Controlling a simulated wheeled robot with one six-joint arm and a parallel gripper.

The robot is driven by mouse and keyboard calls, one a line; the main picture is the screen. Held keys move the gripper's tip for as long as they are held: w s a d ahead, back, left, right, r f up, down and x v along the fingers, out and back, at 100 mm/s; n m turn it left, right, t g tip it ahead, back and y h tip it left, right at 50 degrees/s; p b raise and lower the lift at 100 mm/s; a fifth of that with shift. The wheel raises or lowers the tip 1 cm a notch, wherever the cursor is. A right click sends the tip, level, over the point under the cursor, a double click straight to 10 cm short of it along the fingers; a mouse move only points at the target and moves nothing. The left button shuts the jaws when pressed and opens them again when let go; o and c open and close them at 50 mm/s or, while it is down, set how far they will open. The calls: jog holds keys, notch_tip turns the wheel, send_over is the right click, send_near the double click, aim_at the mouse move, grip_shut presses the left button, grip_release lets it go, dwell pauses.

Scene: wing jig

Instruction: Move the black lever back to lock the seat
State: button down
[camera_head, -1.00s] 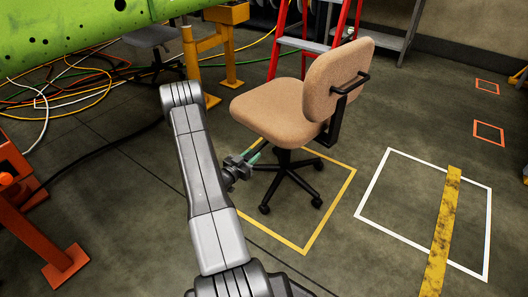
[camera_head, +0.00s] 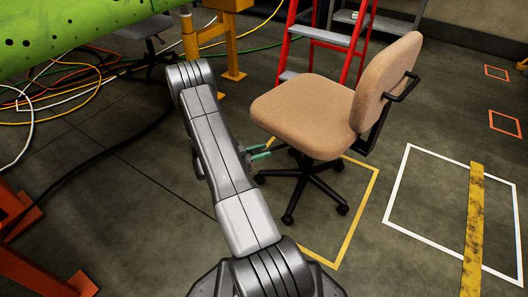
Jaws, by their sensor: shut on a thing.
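The tan office chair (camera_head: 305,112) stands upright on a black wheeled base, its backrest (camera_head: 387,82) to the right. My gripper (camera_head: 266,150) is at the near left side, just under the seat, with its greenish fingertips reaching to the right beneath the seat edge. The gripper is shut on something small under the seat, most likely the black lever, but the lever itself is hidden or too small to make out.
A yellow floor outline (camera_head: 359,213) surrounds the chair base. A red ladder (camera_head: 319,38) and yellow posts (camera_head: 226,45) stand behind. Cables run on the left floor.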

jog(key=shift+w+f, duration=0.1)
jog(key=shift+w, duration=0.05)
jog(key=c, duration=1.1)
grip_release()
jog(key=shift+a, duration=0.1)
jog(key=p+v, duration=0.3)
jog(key=v, duration=1)
jog(key=shift+a, duration=0.35)
jog(key=shift+d, duration=0.1)
jog(key=b+x, duration=0.3)
jog(key=x, duration=1)
jog(key=shift+d, duration=0.35)
